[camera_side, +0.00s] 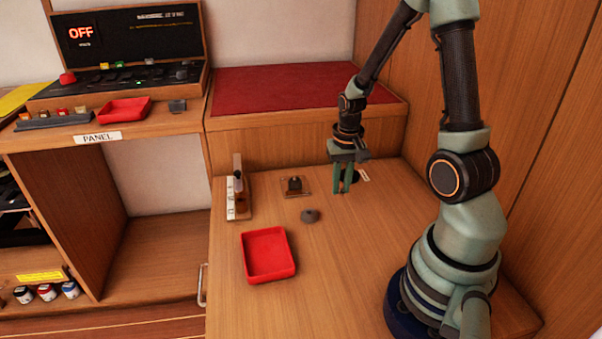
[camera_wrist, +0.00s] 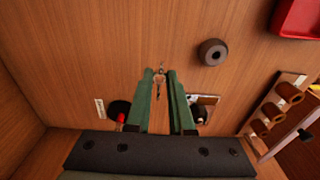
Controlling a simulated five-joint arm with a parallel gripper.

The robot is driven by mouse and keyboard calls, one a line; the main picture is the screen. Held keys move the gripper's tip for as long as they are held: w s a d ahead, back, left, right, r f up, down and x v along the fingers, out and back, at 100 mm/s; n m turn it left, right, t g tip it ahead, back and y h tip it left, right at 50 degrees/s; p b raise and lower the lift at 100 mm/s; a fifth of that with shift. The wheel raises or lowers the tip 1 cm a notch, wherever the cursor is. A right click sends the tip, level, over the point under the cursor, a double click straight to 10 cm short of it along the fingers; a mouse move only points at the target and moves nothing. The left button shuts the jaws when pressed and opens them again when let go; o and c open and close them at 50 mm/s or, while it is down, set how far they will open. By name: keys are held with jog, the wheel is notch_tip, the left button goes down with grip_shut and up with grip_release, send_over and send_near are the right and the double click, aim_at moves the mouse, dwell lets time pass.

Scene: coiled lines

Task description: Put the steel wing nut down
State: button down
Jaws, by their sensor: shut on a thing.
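My gripper (camera_side: 342,188) is low over the right back part of the wooden table in the side view. In the wrist view its two green fingers (camera_wrist: 161,74) are close together on a small steel piece, the wing nut (camera_wrist: 161,70), which shows at the fingertips. The nut is too small to make out in the side view. I cannot tell whether it touches the table.
A grey ring-shaped piece (camera_side: 310,215) lies left of my gripper. A red tray (camera_side: 291,268) is nearer the front. A small plate with a black piece (camera_side: 295,186) and a wooden rack (camera_side: 240,205) stand farther left. Bare tabletop surrounds the fingertips.

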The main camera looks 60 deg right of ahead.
aim_at(341, 191)
jog(key=shift+f, duration=2.35)
jog(key=shift+f, duration=0.1)
jog(key=c, duration=0.8)
grip_release()
jog(key=r, duration=1.1)
jog(key=shift+s+a+r, duration=0.2)
jog(key=shift+a+r, duration=0.05)
jog(key=shift+r, duration=0.05)
jog(key=a+r+n+t, duration=0.5)
jog(key=a+r+n, duration=0.4)
jog(key=a+r, duration=0.4)
jog(key=a, duration=0.3)
jog(key=shift+w+a+r, duration=0.15)
jog(key=shift+a, duration=0.25)
